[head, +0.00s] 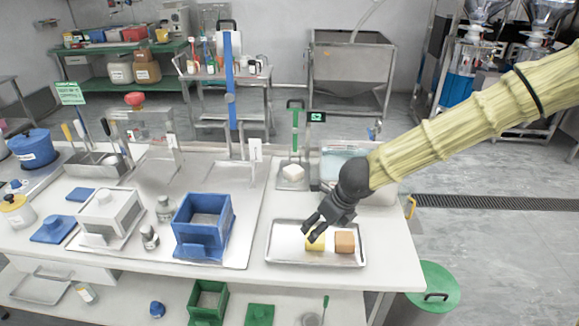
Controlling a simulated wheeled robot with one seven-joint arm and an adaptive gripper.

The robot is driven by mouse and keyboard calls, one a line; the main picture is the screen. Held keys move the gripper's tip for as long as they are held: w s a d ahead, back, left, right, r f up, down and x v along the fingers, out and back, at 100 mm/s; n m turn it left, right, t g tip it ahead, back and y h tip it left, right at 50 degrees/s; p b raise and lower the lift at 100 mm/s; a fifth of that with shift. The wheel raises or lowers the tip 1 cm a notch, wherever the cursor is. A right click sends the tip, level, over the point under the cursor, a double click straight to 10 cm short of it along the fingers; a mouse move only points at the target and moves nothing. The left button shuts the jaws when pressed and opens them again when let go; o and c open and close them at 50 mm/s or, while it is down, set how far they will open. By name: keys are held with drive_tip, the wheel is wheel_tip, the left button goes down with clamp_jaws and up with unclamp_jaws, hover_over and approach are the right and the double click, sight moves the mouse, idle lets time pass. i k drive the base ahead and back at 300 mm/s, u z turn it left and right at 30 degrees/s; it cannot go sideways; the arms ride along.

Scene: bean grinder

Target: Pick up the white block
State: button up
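A small white block (293,172) sits on a small grey platform (284,184) toward the back of the table, left of a dark upright post. My gripper (309,235) is over the metal tray (284,254) at the table's front, nearer the camera and a little right of the white block, and apart from it. Its two dark fingers point down and left, with a gap between them, and appear empty. A yellow block (315,244) lies under the fingers, partly covered by them. An orange-brown block (345,242) lies beside it in the tray.
A clear container (343,165) stands right of the white block, partly behind my arm. A blue open box (203,226) stands left of the tray. A tall blue post (230,80) and a green stand (295,130) rise behind. Bare table lies between the platform and tray.

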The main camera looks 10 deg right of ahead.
sight(293, 172)
drive_tip(key=i, duration=1.2)
